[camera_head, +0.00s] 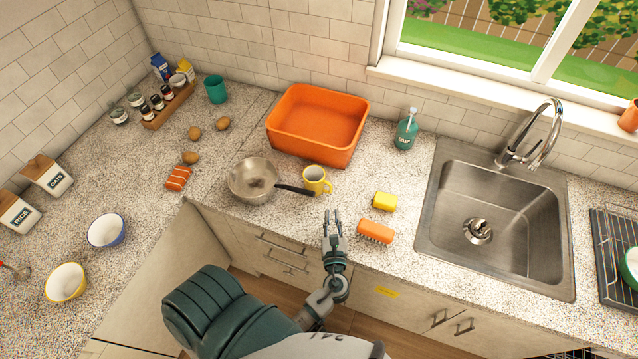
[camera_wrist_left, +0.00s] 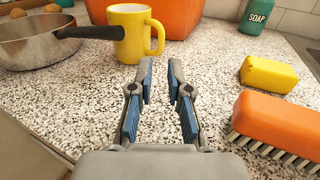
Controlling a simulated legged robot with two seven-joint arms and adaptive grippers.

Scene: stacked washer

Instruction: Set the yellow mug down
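The yellow mug (camera_head: 315,179) stands upright on the speckled counter, just in front of the orange tub and beside the pan's black handle. In the left wrist view the yellow mug (camera_wrist_left: 132,32) shows its handle on the right side. My left gripper (camera_head: 332,214) is at the counter's front edge, a short way in front of the mug. In the left wrist view the left gripper (camera_wrist_left: 161,66) has its blue-padded fingers apart with nothing between them. The mug is apart from the fingers. My right gripper is not in view.
A metal pan (camera_head: 254,180) is left of the mug, its handle close by. An orange tub (camera_head: 316,124) stands behind. A yellow sponge (camera_head: 385,201) and an orange brush (camera_head: 376,232) lie right of my gripper. The sink (camera_head: 495,215) is further right. Counter between gripper and mug is clear.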

